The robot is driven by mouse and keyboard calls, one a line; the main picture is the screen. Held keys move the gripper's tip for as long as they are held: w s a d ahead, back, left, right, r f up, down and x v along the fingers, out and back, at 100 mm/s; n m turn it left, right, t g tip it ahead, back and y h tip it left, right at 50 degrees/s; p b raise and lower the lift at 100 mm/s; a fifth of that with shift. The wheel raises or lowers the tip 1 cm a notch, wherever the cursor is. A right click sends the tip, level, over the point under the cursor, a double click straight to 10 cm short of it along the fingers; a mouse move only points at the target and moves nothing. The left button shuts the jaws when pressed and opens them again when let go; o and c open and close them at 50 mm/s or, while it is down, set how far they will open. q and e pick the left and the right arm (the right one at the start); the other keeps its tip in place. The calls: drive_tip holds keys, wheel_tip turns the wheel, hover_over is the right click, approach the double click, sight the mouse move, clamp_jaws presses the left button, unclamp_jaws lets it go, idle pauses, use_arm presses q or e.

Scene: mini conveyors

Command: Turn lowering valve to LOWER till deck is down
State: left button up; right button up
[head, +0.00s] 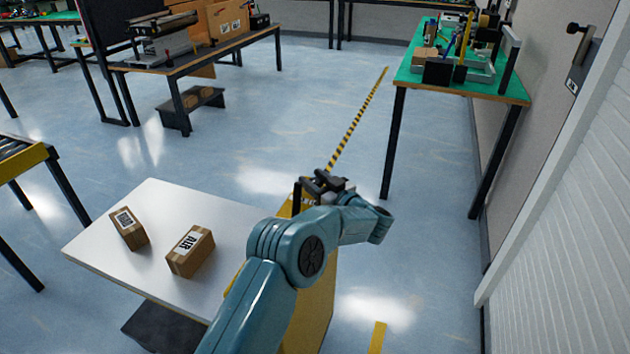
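My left gripper (322,184) is at the top of a yellow column (312,318) beside the deck's right edge. Its dark fingers are small and partly overlapped by other dark parts, so I cannot tell whether they are open or shut. The lowering valve cannot be made out; the gripper and my teal arm cover much of the column top. The white deck (150,195) stands raised above the floor, with a dark base (150,328) under it. My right gripper is not in view.
Two cartons, one (129,228) to the left and one (190,252) nearer the middle, sit on the deck. A yellow-edged conveyor (25,158) stands at left. A green-topped bench (410,76) is at back right, by a wall. Open blue floor lies beyond the deck.

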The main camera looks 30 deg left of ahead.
use_arm(q)
drive_tip(key=c, duration=0.5)
drive_tip(key=shift+g, duration=0.3)
drive_tip(key=shift+n+g+y, duration=0.3)
drive_tip(key=shift+n+g, duration=0.5)
drive_tip(key=shift+g, duration=0.1)
drive_tip(key=shift+n+g+b, duration=0.3)
drive_tip(key=shift+n+g, duration=0.3)
drive_tip(key=shift+g, duration=0.3)
drive_tip(key=shift+r+g, duration=0.1)
drive_tip(key=shift+g, duration=0.2)
drive_tip(key=o, duration=1)
